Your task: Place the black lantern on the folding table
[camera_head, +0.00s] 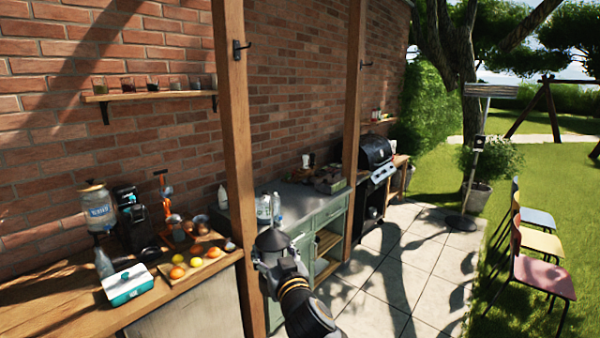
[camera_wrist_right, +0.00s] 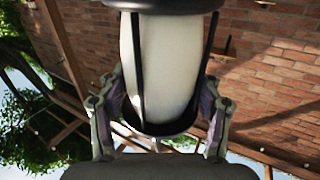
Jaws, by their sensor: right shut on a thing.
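My right gripper (camera_head: 278,262) is shut on the black lantern (camera_head: 271,240), whose dark, cone-shaped top shows in the head view. In the right wrist view the lantern (camera_wrist_right: 165,62) fills the middle, with a pale body behind black bars and a dark rim. The two fingers of my right gripper (camera_wrist_right: 160,112) press on it from both sides. The lantern is held up in the air, in front of a wooden post. My left gripper is not in view. I cannot make out a folding table in either view.
A wooden counter (camera_head: 60,290) holds a drink dispenser (camera_head: 97,208), a teal box (camera_head: 128,284) and fruit. Wooden posts (camera_head: 236,150) rise close by. A green cabinet (camera_head: 325,222) and a grill (camera_head: 376,155) stand beyond. Chairs (camera_head: 540,275) stand on the right.

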